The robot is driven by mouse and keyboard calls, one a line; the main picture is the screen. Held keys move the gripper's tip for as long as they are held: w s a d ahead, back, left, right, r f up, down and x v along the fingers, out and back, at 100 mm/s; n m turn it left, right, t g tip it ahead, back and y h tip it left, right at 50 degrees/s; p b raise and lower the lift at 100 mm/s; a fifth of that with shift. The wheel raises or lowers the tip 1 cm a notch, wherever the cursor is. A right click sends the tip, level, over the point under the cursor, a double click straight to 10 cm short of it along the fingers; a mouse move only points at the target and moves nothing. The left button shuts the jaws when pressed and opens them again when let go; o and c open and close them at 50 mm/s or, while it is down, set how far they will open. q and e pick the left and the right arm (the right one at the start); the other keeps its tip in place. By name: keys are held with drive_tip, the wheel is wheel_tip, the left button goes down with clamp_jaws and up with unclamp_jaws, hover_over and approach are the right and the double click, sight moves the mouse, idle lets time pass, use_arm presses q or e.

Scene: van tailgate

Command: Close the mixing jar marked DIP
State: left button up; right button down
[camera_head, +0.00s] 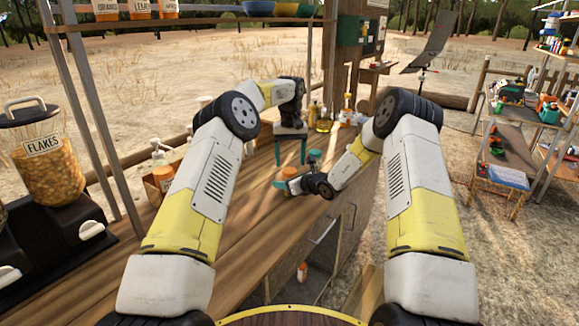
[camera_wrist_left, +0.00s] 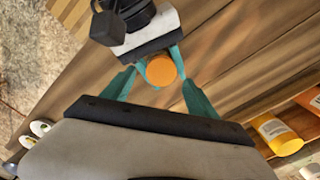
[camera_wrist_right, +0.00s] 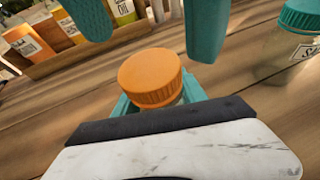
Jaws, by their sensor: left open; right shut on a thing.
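A jar with an orange ribbed lid (camera_wrist_right: 150,78) stands on the wooden counter, its lid on top; how tight the lid sits cannot be told. It shows from above in the left wrist view (camera_wrist_left: 160,70) and small in the head view (camera_head: 289,172). No DIP marking shows; the jar's body is mostly hidden. My right gripper (camera_head: 280,184) lies low and level, its teal fingers shut on the jar below the lid. My left gripper (camera_head: 290,160) points down above the lid, open, its fingers (camera_wrist_left: 160,93) on either side and apart from it.
A teal-lidded jar (camera_wrist_right: 302,18), its label partly cut off, stands close by on the counter. A wooden box of bottles (camera_wrist_right: 75,45) stands behind. More bottles (camera_head: 322,120) stand at the counter's far end. The FLAKES dispenser (camera_head: 50,165) is at the left.

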sight(290, 170)
use_arm(q)
drive_tip(key=shift+r, duration=0.55)
drive_tip(key=shift+c, duration=0.5)
drive_tip(key=n, duration=0.2)
drive_tip(key=r+n, duration=0.1)
drive_tip(key=n, duration=0.2)
drive_tip(key=shift+r+n, duration=0.3)
drive_tip(key=shift+r, duration=0.1)
drive_tip(key=n, duration=0.1)
drive_tip(key=r+n, duration=0.1)
drive_tip(key=n, duration=0.2)
drive_tip(key=shift+r+n, duration=0.3)
drive_tip(key=shift+f, duration=0.1)
drive_tip(key=shift+f, duration=3.9)
